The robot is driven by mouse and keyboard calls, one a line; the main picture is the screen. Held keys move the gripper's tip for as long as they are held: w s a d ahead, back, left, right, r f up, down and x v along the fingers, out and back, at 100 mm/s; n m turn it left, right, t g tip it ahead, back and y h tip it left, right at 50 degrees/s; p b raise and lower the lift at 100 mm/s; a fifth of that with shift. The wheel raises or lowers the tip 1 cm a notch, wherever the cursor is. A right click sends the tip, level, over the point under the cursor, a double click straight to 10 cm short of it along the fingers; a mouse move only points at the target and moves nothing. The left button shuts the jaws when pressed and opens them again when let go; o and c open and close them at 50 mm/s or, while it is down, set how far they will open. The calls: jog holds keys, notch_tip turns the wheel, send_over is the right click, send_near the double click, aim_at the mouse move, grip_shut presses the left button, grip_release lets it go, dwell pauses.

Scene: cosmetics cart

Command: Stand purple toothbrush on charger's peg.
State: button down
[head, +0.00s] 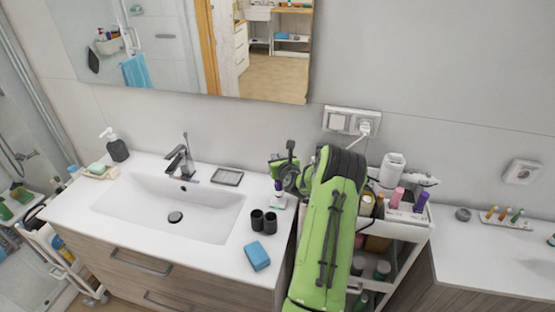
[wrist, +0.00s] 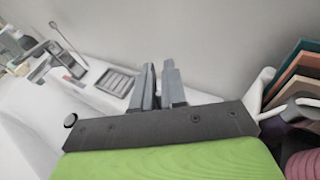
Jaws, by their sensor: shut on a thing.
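The purple toothbrush (head: 279,186) shows as a short purple piece just below my gripper (head: 278,177), at the right end of the washbasin counter. The white charger (head: 279,202) stands on the counter directly under it. The toothbrush looks upright over the charger; I cannot tell whether it is on the peg or just above it. My gripper is shut on the toothbrush, its fingers close together in the wrist view (wrist: 158,88). The toothbrush and charger are hidden in the wrist view, and my green arm covers part of the area in the head view.
The basin (head: 165,212), faucet (head: 181,160) and soap dish (head: 227,177) lie left. A crowded cart (head: 408,232) stands right, behind my arm. The wall and mirror (head: 180,40) are behind.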

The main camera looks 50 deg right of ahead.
jog(key=shift+f, duration=0.1)
dwell(0.8)
jog(key=shift+f, duration=0.35)
jog(key=shift+f+b, duration=0.75)
jog(key=shift+f, duration=0.05)
jog(key=c, duration=1.1)
grip_release()
jog(key=b+v, duration=0.2)
jog(key=v, duration=1.3)
jog(key=shift+s+a+b, duration=0.25)
jog(key=shift+s+b, duration=0.05)
jog(key=shift+b, duration=0.05)
